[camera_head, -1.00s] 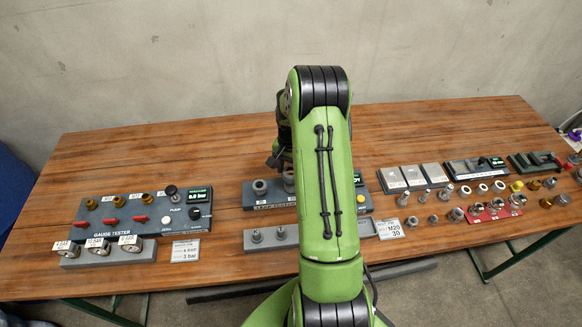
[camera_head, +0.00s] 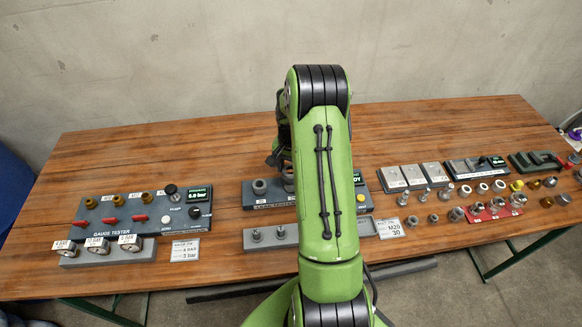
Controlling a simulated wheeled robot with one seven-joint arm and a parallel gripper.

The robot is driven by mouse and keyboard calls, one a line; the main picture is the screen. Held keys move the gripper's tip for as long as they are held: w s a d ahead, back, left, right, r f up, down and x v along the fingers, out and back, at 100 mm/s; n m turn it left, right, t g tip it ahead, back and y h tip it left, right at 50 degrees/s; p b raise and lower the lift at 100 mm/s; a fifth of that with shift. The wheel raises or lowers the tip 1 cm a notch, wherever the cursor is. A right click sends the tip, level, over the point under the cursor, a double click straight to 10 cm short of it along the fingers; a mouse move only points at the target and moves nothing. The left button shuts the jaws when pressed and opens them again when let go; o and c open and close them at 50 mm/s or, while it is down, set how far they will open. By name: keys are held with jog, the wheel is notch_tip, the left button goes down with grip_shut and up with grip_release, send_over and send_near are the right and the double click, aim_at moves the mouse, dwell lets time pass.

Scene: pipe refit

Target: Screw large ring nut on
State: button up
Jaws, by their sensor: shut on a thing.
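My gripper (camera_head: 274,158) is partly visible left of my green arm, just above the leak tester block (camera_head: 250,197). Its fingertips are small and dark, and the thing between them is mostly hidden by the arm. A grey ring-shaped fitting (camera_head: 260,187) stands on the left of the block. A second grey fitting (camera_head: 288,187) stands beside it, directly below the gripper and partly covered by my arm. I cannot tell which piece is the large ring nut, or whether the gripper touches the second fitting.
A gauge tester (camera_head: 140,217) with red levers stands at the left. A grey rail with two studs (camera_head: 268,237) lies in front of the block. Loose fittings, a red holder (camera_head: 491,212) and a sign (camera_head: 389,229) fill the right. The back left table is clear.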

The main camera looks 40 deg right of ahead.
jog(key=shift+f+b, duration=2.35)
jog(key=shift+f, duration=0.15)
dwell(2.5)
jog(key=m, duration=0.6)
jog(key=shift+m+b, duration=0.3)
jog(key=m, duration=0.3)
jog(key=shift+m, duration=0.4)
jog(key=m+b, duration=0.1)
jog(key=m, duration=0.6)
jog(key=shift+m, duration=0.4)
jog(key=m+b, duration=0.1)
jog(key=m, duration=0.3)
jog(key=shift+f+m, duration=0.1)
jog(key=shift+m, duration=0.9)
